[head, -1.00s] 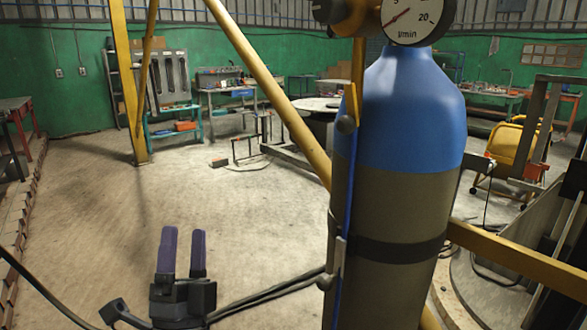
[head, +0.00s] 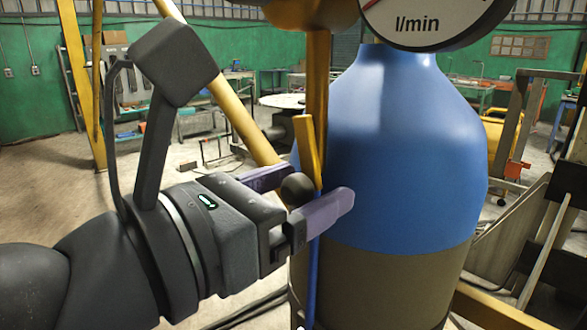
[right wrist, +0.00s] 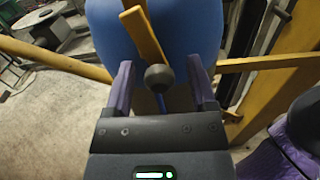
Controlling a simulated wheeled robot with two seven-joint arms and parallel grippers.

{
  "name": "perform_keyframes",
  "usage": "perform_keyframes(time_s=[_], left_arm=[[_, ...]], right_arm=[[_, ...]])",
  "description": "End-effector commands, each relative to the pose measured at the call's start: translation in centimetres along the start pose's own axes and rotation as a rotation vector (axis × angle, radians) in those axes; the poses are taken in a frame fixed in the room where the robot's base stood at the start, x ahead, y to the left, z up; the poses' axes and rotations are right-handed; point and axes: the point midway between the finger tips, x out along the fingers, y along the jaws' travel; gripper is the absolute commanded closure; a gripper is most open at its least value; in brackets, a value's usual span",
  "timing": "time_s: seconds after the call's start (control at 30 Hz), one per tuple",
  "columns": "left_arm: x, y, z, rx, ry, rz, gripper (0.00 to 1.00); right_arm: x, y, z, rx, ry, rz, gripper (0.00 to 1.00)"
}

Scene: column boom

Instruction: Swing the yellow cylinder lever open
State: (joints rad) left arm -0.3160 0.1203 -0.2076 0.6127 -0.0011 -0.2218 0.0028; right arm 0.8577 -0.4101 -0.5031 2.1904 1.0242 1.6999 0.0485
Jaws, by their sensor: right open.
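The yellow lever (head: 307,145) hangs at the left side of the blue-topped cylinder (head: 400,150) in the head view. It ends in a dark ball knob (head: 297,188). My right gripper (head: 320,184) is open, with its purple fingers on either side of the knob. In the right wrist view the lever (right wrist: 143,35) slants down to the knob (right wrist: 158,78), which sits between the spread fingers (right wrist: 160,65), with gaps on both sides. The far finger is partly hidden behind the knob in the head view. My left gripper is not visible.
A round gauge (head: 435,15) stands above the cylinder. A thin blue strip (head: 313,285) runs down below the knob. A yellow diagonal post (head: 240,115) stands behind my right gripper. Open floor lies behind, at left.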

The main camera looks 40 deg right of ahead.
Motion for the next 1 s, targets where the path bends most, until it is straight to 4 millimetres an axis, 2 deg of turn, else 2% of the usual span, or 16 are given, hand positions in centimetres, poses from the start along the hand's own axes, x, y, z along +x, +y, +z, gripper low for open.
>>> perform_keyframes(time_s=[0.17, 0.5, 0.67, 0.83, 1.0], left_arm=[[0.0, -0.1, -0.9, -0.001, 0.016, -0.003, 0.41], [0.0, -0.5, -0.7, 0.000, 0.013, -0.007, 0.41], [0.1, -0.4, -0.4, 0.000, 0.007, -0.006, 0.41], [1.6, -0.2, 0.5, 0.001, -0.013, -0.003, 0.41], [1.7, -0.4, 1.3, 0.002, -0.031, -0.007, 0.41]], right_arm=[[0.0, 0.0, 0.0, -0.001, -0.001, 0.000, 0.28], [0.0, 0.0, 0.0, -0.001, -0.002, 0.000, 0.98], [0.0, 0.0, 0.0, 0.003, -0.002, -0.001, 1.00], [0.0, 0.9, -0.5, 0.180, -0.004, -0.001, 1.00], [0.0, 1.2, -0.2, 0.255, -0.003, 0.000, 1.00]])
